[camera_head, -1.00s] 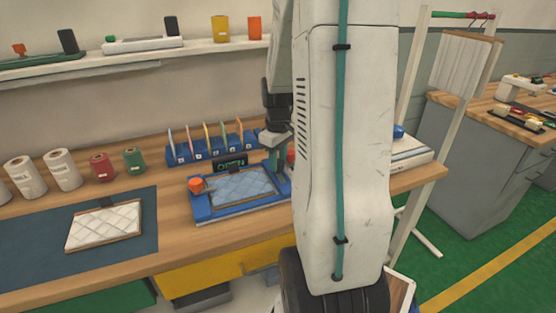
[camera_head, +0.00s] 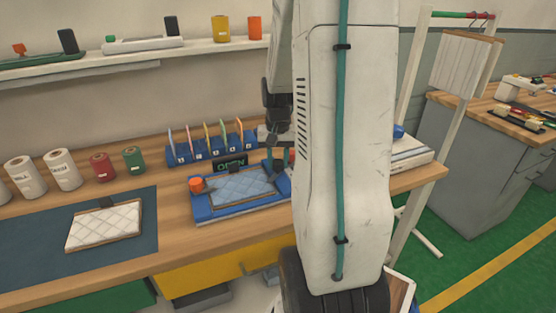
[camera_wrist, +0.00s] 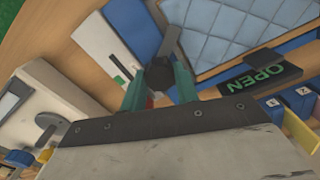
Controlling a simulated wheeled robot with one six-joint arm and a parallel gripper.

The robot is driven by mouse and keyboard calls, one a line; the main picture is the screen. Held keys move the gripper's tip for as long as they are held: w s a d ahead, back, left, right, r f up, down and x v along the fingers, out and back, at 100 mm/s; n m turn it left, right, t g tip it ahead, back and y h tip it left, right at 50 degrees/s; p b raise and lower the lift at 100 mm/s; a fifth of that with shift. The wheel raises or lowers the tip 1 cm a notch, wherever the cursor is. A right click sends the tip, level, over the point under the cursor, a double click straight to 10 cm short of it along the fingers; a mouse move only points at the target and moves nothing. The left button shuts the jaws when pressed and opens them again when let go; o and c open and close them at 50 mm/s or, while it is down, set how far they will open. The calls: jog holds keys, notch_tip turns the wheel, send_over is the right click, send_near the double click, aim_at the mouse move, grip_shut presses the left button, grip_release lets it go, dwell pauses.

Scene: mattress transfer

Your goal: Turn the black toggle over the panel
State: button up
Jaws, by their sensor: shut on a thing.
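The black toggle (camera_wrist: 160,72) is in the wrist view, with its lever pointing up toward the quilted panel's edge. My gripper (camera_wrist: 159,82) has its two teal fingers on either side of the toggle's black hub, shut on it. The light-blue quilted panel (camera_wrist: 226,30) lies in a blue frame. It also shows in the head view (camera_head: 238,187), where my arm hides the frame's right end. In the head view my gripper (camera_head: 277,165) is at the panel's back right, partly hidden, and the toggle cannot be made out.
A sign reading OPEN (camera_head: 231,164) stands behind the panel. An orange knob (camera_head: 197,184) is at the frame's left corner. A blue rack (camera_head: 212,153) with several coloured cards stands behind. A white quilted pad (camera_head: 104,226) lies on the dark mat (camera_head: 30,235) at left.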

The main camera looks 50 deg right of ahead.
aim_at(278, 162)
jog(key=m, duration=0.3)
jog(key=shift+m, duration=2.1)
jog(key=o, duration=1)
jog(key=shift+c, duration=0.2)
notch_tip(278, 162, up, 8)
jog(key=shift+f, duration=0.1)
